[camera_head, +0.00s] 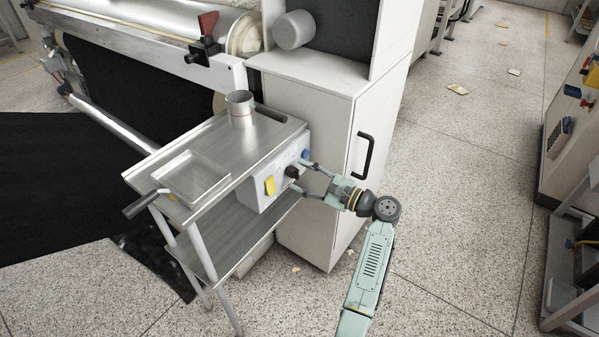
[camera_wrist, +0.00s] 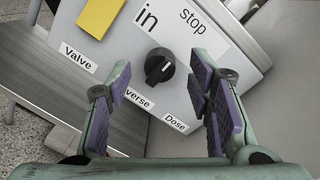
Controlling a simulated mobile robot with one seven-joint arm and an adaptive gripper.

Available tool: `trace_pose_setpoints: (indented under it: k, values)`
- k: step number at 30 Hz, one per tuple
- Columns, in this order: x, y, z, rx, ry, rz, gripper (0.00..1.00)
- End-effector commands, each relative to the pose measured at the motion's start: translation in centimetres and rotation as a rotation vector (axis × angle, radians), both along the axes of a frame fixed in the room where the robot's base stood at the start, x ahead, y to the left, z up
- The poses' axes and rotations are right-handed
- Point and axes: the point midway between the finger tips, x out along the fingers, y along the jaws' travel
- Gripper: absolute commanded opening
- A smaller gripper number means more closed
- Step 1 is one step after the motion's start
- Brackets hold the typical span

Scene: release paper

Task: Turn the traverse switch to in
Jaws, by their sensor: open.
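The traverse switch is a black rotary knob (camera_wrist: 159,67) on a pale control box, with a white pointer line on its face. In the wrist view the label ending in "verse" is partly hidden by my left finger. The printed word "in" (camera_wrist: 147,18) is above the knob and "stop" (camera_wrist: 193,20) is to its upper right. The exact setting of the pointer is hard to tell. My gripper (camera_wrist: 160,108) is open, with purple-padded fingers spread to either side of the knob's line and apart from it. In the head view my gripper (camera_head: 298,179) is at the box's front face.
The control box (camera_head: 258,192) is fixed under the steel table (camera_head: 215,150), with a yellow note (camera_head: 270,186) on it. A metal cup (camera_head: 240,108) stands on the table. A white cabinet (camera_head: 318,160) with a black handle (camera_head: 361,155) is close by.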

Motion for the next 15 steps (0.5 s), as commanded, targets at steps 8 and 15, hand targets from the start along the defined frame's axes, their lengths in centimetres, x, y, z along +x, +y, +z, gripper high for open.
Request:
trace_pose_setpoints:
  k: [8,15]
  values:
    - [0.82,1.32,0.00,0.000,0.000,0.000,0.47]
    - [0.81,1.29,-0.01,-0.001,-0.001,0.000,0.44]
